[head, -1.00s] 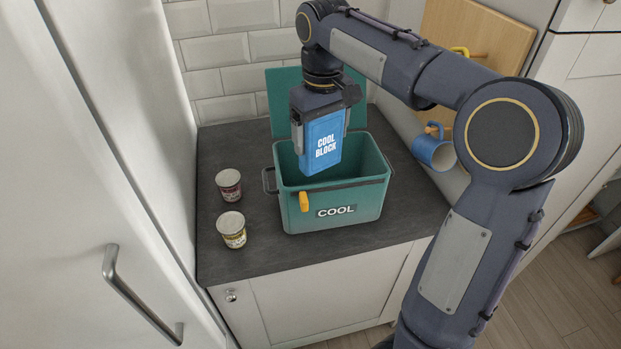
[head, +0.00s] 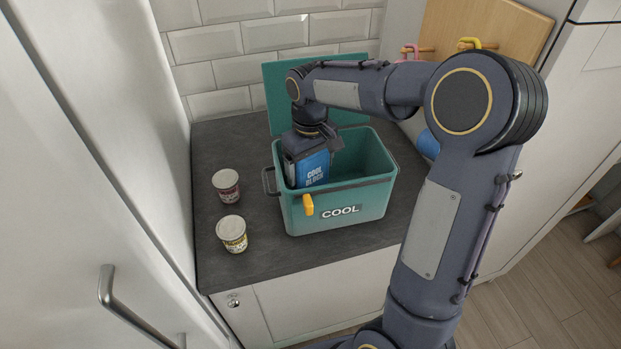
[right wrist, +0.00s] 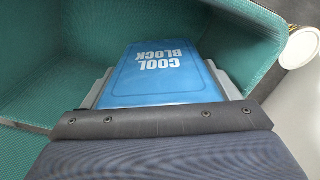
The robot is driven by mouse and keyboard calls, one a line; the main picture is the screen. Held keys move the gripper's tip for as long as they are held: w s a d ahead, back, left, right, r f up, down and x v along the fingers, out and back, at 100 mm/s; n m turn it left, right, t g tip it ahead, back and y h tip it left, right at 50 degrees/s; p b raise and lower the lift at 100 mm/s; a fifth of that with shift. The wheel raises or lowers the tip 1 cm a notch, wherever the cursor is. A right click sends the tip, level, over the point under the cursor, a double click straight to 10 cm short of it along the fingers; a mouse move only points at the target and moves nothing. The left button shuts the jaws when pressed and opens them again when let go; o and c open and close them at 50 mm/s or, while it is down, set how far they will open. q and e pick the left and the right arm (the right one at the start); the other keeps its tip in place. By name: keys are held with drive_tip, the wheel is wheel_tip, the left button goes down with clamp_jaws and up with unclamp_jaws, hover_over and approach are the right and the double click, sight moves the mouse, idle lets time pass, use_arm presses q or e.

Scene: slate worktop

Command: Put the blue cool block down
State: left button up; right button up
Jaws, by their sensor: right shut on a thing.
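The blue cool block (head: 312,170) is upright inside the left part of the green cool box (head: 340,213), its lower part hidden by the front wall. My right gripper (head: 308,158) is shut on the block from above and reaches down into the box. In the right wrist view the block (right wrist: 160,75) sits between the fingers, with green box walls (right wrist: 45,60) around it. Whether the block touches the box floor cannot be told. The box lid (head: 285,98) stands open at the back. My left gripper is not in view.
Two small tubs, one with a dark red label (head: 227,186) and one with a yellowish label (head: 232,233), stand left of the box. A blue mug (head: 427,145) is partly hidden behind my arm. The worktop's front left (head: 232,271) is clear.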

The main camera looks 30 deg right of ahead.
sight(310, 181)
drive_tip(key=shift+f, duration=2.3)
drive_tip(key=shift+f, duration=0.2)
drive_tip(key=o, duration=0.9)
drive_tip(key=shift+o, duration=0.2)
